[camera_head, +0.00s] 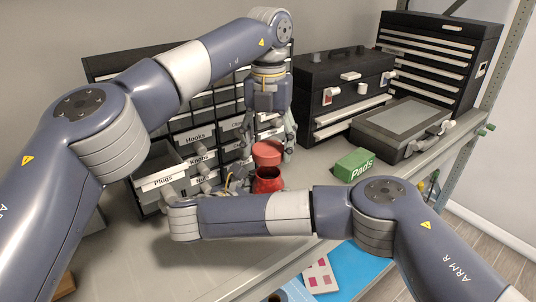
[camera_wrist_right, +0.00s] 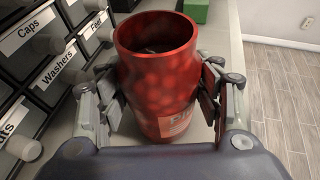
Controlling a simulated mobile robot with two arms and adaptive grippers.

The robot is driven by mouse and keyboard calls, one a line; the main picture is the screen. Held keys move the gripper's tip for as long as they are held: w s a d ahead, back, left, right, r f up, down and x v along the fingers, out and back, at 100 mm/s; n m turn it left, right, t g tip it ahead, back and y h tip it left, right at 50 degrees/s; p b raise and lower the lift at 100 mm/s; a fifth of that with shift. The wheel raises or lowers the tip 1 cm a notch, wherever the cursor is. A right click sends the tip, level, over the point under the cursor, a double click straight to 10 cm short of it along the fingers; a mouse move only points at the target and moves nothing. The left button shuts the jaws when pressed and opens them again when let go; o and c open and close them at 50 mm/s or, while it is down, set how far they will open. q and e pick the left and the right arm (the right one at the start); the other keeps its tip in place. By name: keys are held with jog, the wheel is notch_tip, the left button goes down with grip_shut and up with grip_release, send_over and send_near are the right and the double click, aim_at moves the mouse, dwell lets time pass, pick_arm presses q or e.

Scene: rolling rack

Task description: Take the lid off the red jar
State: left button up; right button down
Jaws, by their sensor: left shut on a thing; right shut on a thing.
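The red jar (camera_wrist_right: 155,75) stands upright between the fingers of my right gripper (camera_wrist_right: 162,97), which is shut on its sides in the right wrist view. Its mouth is open, and its inside is dim. In the head view the jar (camera_head: 267,183) shows just above my right forearm, which hides its lower part. The red lid (camera_head: 267,153) is above the jar, apart from its rim. My left gripper (camera_head: 269,138) points down from above and is shut on the lid. The lid is out of sight in the right wrist view.
A drawer cabinet (camera_head: 186,116) with labelled bins stands behind, its Plugs drawer (camera_head: 160,181) pulled out. A green Pads box (camera_head: 354,165) is to the right. Black toolboxes (camera_head: 340,85) and a grey case (camera_head: 402,128) stand further right. The shelf (camera_head: 120,250) is bare at front left.

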jog(key=shift+c, duration=1.9)
grip_release()
jog(key=shift+f, duration=0.1)
